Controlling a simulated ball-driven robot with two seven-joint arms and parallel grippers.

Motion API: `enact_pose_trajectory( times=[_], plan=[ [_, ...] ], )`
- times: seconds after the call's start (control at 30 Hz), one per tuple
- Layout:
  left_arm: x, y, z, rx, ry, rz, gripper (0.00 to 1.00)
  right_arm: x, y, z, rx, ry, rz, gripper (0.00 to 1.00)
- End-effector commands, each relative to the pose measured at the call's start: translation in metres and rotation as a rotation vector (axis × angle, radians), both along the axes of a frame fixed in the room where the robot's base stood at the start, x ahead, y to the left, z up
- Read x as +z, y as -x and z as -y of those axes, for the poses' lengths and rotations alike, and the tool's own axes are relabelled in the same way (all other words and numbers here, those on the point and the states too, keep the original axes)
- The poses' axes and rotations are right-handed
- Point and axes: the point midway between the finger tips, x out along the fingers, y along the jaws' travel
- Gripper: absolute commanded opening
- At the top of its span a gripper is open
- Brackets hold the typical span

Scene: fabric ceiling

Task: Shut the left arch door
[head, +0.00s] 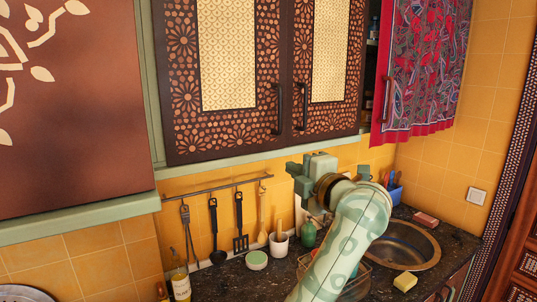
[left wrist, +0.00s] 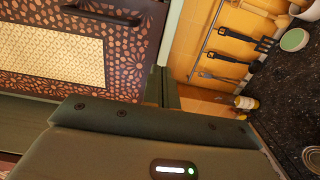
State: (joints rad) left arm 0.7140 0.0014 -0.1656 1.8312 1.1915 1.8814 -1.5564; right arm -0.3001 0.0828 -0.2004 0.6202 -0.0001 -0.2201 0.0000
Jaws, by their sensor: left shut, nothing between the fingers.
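The left arch door (head: 228,55) is a dark brown panel with cut-out flower patterns and a pale gold inset. In the head view it looks flush or nearly flush with its frame, beside a matching right door (head: 328,55); a small gap cannot be ruled out. Its dark bar handle (head: 278,108) is near its lower right edge. My left gripper (head: 294,172) is shut and empty, below the doors and apart from them. A patterned door (left wrist: 60,55) with a dark handle (left wrist: 100,14) shows sideways in the left wrist view. My right gripper is not in view.
A red patterned cloth panel (head: 425,70) hangs at the right beside an open shelf gap. Utensils hang from a rail (head: 215,190) below the cabinet. A bottle (head: 180,283), a utensil cup (head: 279,243) and a sink (head: 405,245) are on the dark counter.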

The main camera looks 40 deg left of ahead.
Motion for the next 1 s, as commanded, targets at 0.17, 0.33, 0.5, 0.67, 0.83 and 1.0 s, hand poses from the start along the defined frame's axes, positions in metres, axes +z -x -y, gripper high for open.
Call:
enact_pose_trajectory(
  times=[0.17,0.33,0.5,0.67,0.83,1.0],
  plan=[
    [0.004,-0.011,-0.037,0.007,-0.006,0.0,0.0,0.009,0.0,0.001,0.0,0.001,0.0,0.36],
    [0.004,-0.022,-0.072,0.006,-0.006,0.001,0.0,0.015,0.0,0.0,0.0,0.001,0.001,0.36],
    [0.003,-0.03,-0.097,0.005,-0.004,0.001,0.0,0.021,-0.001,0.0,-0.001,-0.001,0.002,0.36],
    [0.002,-0.035,-0.109,0.003,-0.003,0.002,0.0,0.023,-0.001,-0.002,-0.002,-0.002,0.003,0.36],
    [0.001,-0.036,-0.113,0.002,-0.002,0.002,0.0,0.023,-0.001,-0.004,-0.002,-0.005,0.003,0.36],
    [0.001,-0.036,-0.113,0.002,-0.001,0.003,0.0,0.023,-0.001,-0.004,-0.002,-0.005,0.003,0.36]
  ],
)
